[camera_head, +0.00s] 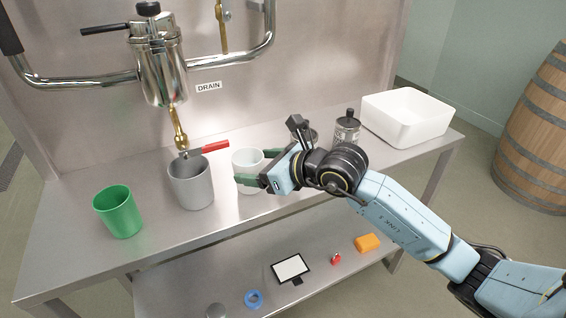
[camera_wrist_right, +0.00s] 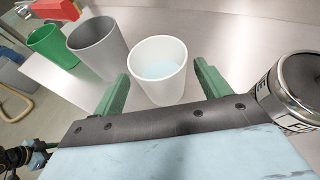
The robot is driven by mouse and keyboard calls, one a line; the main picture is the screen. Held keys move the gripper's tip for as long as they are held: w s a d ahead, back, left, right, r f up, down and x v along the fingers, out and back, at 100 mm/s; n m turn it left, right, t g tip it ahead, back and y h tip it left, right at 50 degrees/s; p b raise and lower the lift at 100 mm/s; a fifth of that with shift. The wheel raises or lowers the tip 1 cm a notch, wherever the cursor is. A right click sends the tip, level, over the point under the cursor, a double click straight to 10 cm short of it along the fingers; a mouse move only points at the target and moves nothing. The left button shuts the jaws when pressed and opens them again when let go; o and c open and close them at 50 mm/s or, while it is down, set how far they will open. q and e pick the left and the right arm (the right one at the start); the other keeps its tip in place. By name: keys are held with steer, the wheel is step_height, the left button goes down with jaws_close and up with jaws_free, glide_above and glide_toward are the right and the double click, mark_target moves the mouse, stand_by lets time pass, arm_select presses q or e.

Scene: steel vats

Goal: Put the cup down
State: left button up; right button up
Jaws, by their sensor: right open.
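A white cup (camera_head: 249,161) stands upright on the steel table. In the right wrist view the white cup (camera_wrist_right: 158,72) shows light blue contents. My right gripper (camera_head: 258,168) is open, with its green fingers on either side of the cup. In the right wrist view gaps show between the cup and the fingers of the right gripper (camera_wrist_right: 161,76). A small part of what looks like my left gripper (camera_wrist_right: 38,150) shows at the lower left of that view, too little to tell its jaws.
A grey cup (camera_head: 191,184) stands left of the white cup, below a brass spout (camera_head: 181,138), with a green cup (camera_head: 119,212) farther left. A metal canister (camera_head: 346,130) and a white bin (camera_head: 407,118) stand right. Small items lie on the lower shelf.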

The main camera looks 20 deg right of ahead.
arm_select(q)
steer(key=f, duration=0.1)
steer(key=a+f, duration=0.1)
steer(key=f+p, duration=0.1)
steer(key=shift+s+a, duration=0.3)
steer(key=shift+s, duration=0.1)
arm_select(e)
steer(key=v, duration=0.8)
steer(key=shift+s, duration=0.3)
arm_select(q)
steer(key=shift+r, duration=0.1)
arm_select(e)
steer(key=shift+r, duration=0.15)
